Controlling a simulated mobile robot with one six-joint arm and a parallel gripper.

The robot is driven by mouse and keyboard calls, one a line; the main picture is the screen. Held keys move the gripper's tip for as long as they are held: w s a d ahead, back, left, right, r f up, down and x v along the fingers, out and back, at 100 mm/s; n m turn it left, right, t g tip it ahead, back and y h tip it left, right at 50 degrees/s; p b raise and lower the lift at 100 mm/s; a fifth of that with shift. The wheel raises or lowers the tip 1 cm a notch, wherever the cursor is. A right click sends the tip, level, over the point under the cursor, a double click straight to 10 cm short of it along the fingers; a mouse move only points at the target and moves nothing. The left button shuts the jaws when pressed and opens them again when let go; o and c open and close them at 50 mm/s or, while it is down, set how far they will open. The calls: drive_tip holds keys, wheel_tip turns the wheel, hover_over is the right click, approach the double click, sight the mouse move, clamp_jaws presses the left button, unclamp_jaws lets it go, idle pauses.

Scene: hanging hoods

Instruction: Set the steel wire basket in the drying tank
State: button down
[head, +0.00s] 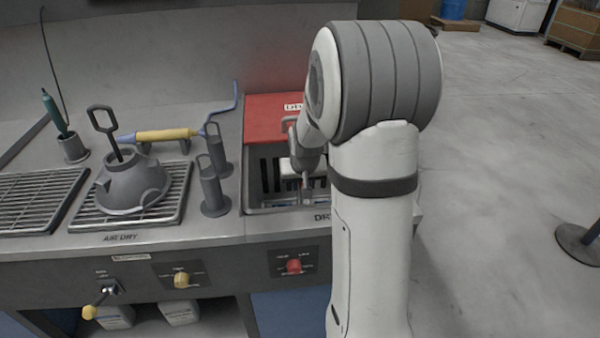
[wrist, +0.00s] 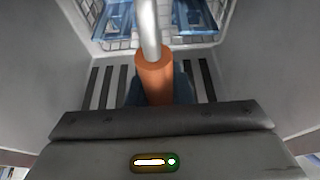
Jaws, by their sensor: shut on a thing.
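The drying tank (head: 252,182) is an open, grey-walled well at the right end of the bench, with a raised red lid (head: 270,118). My gripper (head: 305,180) reaches down into it and is shut on the basket's orange handle grip (wrist: 154,76). The steel wire basket (wrist: 118,44) shows at the top of the wrist view with blue pieces in it, inside the tank walls (wrist: 50,65). In the head view my arm hides much of the basket. I cannot tell whether it touches the tank floor.
Left of the tank stand two grey cylinders with handles (head: 212,190), a grey dome-shaped hood (head: 133,185) on a slatted air-dry rack, and a yellow-handled tool (head: 165,134). A red knob (head: 294,266) is on the front panel. The floor at right is mostly clear.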

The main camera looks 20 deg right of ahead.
drive_tip(key=shift+w+d+f, duration=0.15)
drive_tip(key=shift+d, duration=0.05)
drive_tip(key=shift+w+d+f, duration=0.2)
drive_tip(key=shift+w+d, duration=0.05)
drive_tip(key=shift+d, duration=0.3)
drive_tip(key=shift+w+d+f, duration=0.15)
drive_tip(key=shift+w+d, duration=0.15)
drive_tip(key=shift+d, duration=0.2)
drive_tip(key=shift+w+d+f, duration=0.2)
drive_tip(key=shift+w+d, duration=0.05)
drive_tip(key=shift+d, duration=0.3)
drive_tip(key=c, duration=1.3)
unclamp_jaws()
drive_tip(key=shift+s+f, duration=0.1)
drive_tip(key=shift+f, duration=0.05)
